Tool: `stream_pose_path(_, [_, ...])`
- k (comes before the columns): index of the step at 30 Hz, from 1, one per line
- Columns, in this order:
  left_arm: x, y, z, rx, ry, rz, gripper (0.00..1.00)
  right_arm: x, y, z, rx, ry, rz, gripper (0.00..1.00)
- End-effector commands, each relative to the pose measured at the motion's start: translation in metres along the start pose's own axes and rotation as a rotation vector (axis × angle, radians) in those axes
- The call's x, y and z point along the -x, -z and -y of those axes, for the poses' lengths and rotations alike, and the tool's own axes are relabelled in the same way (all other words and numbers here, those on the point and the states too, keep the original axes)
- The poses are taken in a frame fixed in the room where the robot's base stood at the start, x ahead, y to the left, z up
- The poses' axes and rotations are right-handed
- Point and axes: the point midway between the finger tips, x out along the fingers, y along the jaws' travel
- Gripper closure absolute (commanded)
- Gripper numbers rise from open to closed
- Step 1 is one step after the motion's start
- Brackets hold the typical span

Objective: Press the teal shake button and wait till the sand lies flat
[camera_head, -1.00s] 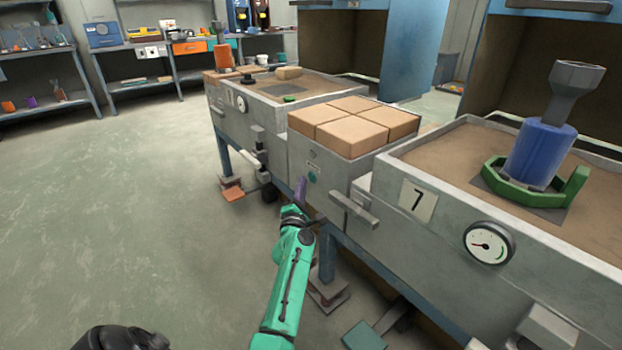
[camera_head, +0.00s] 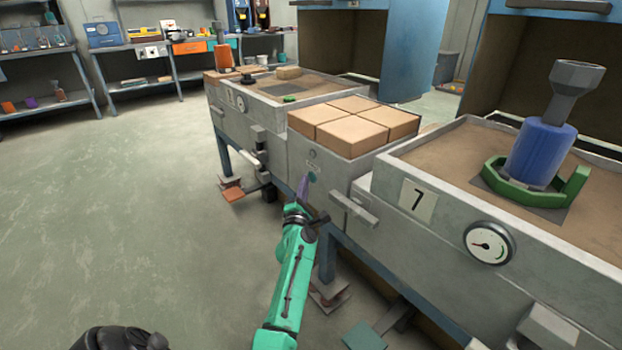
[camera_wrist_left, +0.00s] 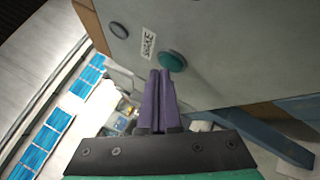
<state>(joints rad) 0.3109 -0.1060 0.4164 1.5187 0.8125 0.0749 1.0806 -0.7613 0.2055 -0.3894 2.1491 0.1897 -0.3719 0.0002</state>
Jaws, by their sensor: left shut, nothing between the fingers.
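The teal shake button (camera_head: 312,177) is on the front of the grey cabinet between the two sand boxes. In the left wrist view the teal button (camera_wrist_left: 172,61) sits beside a label reading SHAKE (camera_wrist_left: 149,43). My left gripper (camera_head: 303,183) has its purple fingers shut and empty. In the left wrist view its fingertips (camera_wrist_left: 159,73) are just below the button; I cannot tell whether they touch it. Sand (camera_head: 485,150) in the right box, marked 7, looks mostly level around a green ring holder (camera_head: 495,178) with a blue cylinder (camera_head: 540,152). My right gripper is not in view.
Tan blocks (camera_head: 355,122) sit on top of the cabinet. A handle (camera_head: 353,209) sticks out right of the button. A round gauge (camera_head: 489,243) is on the right box. Pedals (camera_head: 365,335) lie low near the floor. Open floor (camera_head: 120,210) is on the left.

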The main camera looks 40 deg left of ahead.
Motion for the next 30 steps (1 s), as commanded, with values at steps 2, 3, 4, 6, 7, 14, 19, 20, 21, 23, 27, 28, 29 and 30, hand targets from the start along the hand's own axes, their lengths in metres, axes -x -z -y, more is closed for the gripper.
stream_pose_path(2, [-0.0006, -0.0004, 0.0004, 0.0, 0.0, 0.0, 1.0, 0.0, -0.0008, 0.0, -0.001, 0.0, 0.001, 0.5])
stream_pose_path(3, [-0.001, -0.0007, 0.0006, 0.0, 0.0, 0.0, 1.0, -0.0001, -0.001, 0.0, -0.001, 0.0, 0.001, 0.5])
stream_pose_path(4, [-0.0013, -0.0009, 0.0008, 0.0, 0.0, 0.0, 1.0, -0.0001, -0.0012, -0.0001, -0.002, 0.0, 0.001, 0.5])
stream_pose_path(6, [-0.0019, -0.0014, 0.0011, 0.0, -0.001, 0.0, 1.0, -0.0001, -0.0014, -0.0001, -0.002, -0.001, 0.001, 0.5])
stream_pose_path(7, [-0.0022, -0.0016, 0.0013, 0.0, -0.001, 0.0, 1.0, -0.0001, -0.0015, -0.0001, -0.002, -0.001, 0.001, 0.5])
stream_pose_path(14, [-0.004, -0.0029, 0.0028, 0.0, 0.0, 0.0, 1.0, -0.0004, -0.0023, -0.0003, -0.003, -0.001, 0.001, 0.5])
stream_pose_path(19, [-0.0054, -0.0039, 0.0042, 0.0, 0.0, 0.0, 1.0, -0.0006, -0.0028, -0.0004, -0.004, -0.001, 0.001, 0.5])
stream_pose_path(20, [-0.0056, -0.0041, 0.0044, 0.0, 0.0, 0.0, 1.0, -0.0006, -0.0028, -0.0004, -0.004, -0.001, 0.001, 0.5])
stream_pose_path(21, [-0.006, -0.0044, 0.0047, 0.0, 0.001, 0.0, 1.0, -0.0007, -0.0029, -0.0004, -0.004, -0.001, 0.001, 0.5])
stream_pose_path(23, [-0.0061, -0.0045, 0.0046, 0.0, 0.0, 0.0, 1.0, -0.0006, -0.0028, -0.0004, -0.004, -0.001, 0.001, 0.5])
stream_pose_path(27, [-0.006, -0.0046, 0.0045, 0.0, 0.001, 0.001, 1.0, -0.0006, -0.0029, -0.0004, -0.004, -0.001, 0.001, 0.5])
stream_pose_path(28, [-0.006, -0.0047, 0.0045, 0.0, 0.001, 0.001, 1.0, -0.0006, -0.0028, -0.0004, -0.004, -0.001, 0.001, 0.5])
stream_pose_path(29, [-0.006, -0.0046, 0.0045, 0.0, 0.001, 0.001, 1.0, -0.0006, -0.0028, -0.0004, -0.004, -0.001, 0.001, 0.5])
stream_pose_path(30, [-0.0057, -0.0045, 0.0042, 0.0, 0.001, 0.001, 1.0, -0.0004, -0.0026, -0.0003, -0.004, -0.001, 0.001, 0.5])
